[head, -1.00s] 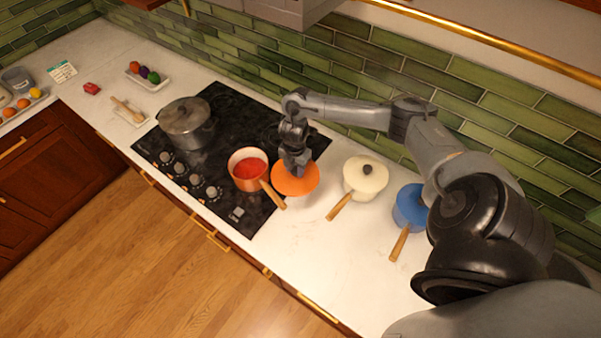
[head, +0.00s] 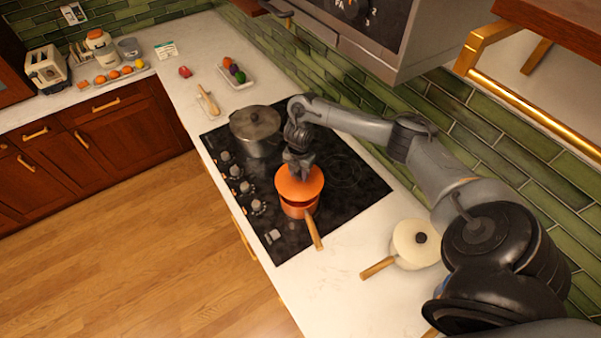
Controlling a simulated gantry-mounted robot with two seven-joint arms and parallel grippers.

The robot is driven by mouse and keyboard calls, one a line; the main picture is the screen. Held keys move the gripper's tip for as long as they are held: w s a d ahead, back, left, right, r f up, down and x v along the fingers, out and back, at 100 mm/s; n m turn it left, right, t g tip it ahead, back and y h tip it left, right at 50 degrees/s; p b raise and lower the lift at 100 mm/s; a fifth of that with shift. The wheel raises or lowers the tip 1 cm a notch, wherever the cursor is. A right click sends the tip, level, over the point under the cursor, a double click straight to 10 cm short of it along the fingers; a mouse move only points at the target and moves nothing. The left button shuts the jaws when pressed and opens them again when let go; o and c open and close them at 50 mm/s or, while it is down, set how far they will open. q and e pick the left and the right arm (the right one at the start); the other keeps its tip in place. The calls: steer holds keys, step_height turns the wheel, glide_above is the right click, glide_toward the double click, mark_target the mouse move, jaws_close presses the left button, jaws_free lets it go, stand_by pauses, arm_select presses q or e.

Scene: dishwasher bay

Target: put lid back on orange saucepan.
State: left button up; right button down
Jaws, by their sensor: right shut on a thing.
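The orange saucepan (head: 299,211) stands on the black cooktop, its wooden handle (head: 314,231) pointing toward the front. The orange lid (head: 301,186) is over the saucepan's mouth and covers most of it. A dark strip shows below the lid's front edge, so it looks slightly raised or tilted; I cannot tell whether it touches the rim. My right gripper (head: 299,168) is shut on the lid from above and hides its knob. My left gripper is not in view.
A grey lidded pot (head: 255,132) stands at the cooktop's back left. A cream saucepan (head: 415,245) with a wooden handle sits on the counter to the right. Cooktop knobs (head: 235,172) line the left edge. A range hood (head: 350,40) hangs above.

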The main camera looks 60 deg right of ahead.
mark_target(299, 182)
steer(key=shift+f+b, duration=1.65)
steer(key=shift+f, duration=0.2)
steer(key=shift+f+b, duration=0.5)
steer(key=shift+f, duration=0.35)
steer(key=shift+p, duration=0.4)
steer(key=shift+f, duration=0.15)
stand_by(0.3)
stand_by(0.6)
